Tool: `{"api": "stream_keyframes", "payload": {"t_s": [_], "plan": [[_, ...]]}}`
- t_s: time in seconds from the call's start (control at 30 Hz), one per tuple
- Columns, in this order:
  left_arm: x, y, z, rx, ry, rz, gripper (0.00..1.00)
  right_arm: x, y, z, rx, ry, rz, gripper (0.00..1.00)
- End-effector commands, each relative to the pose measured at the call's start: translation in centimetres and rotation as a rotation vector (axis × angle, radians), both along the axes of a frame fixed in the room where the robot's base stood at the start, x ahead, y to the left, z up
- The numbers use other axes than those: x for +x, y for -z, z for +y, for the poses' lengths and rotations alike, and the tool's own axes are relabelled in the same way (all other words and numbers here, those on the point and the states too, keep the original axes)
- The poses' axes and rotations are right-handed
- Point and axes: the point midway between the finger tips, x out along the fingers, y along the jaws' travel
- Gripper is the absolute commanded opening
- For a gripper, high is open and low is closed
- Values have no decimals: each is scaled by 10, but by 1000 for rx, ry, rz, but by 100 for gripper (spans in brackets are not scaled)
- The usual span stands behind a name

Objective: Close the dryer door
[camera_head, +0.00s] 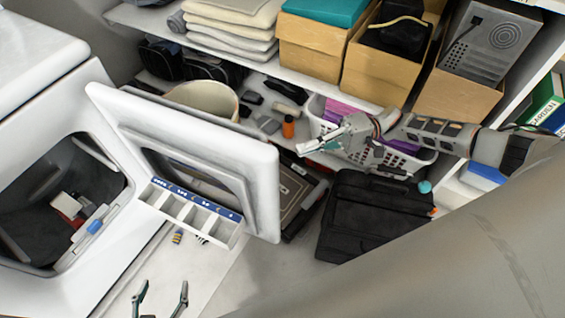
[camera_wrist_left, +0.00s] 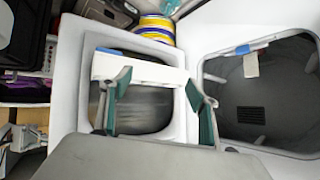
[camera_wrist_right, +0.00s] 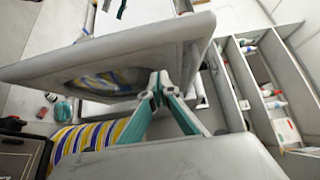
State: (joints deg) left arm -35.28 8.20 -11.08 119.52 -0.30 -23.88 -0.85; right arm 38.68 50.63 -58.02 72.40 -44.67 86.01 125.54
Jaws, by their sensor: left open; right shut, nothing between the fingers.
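The white dryer door (camera_head: 262,165) stands open, swung out to the right of the dryer's dark opening (camera_head: 40,200). A white divided tray is on the door's inner face. In the left wrist view, the door (camera_wrist_left: 72,100) is beside the opening (camera_wrist_left: 265,90). My left gripper (camera_head: 160,298) is open and empty, low in front of the door; its fingers (camera_wrist_left: 155,90) overlap the door in its wrist view. My right gripper (camera_head: 308,147) is shut and empty, right of the door's outer edge; in its wrist view its fingertips (camera_wrist_right: 158,82) overlap the door (camera_wrist_right: 190,30), contact unclear.
Shelving behind holds folded cloth (camera_head: 235,40), cardboard boxes (camera_head: 310,50) and a white basket (camera_head: 405,163) behind my right gripper. A black case (camera_head: 365,215) stands below it. A striped bin (camera_wrist_right: 85,140) is near the door. Some floor (camera_head: 265,275) is clear.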

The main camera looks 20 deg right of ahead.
Motion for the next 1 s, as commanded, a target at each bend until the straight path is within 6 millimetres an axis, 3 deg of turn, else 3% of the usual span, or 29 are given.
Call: {"api": "stream_keyframes", "payload": {"t_s": [0.2,0.4,0.6,1.0], "plan": [[1,0,2,2,-6,2,61,1,-2,45,3,-2,-3,0],[5,-8,3,0,-9,-9,61,-16,-2,67,1,-1,-1,0],[4,-6,3,-2,-9,-5,61,-25,-1,77,0,1,-1,0],[3,-6,2,-5,-7,-4,61,-26,0,78,0,1,0,0]]}}
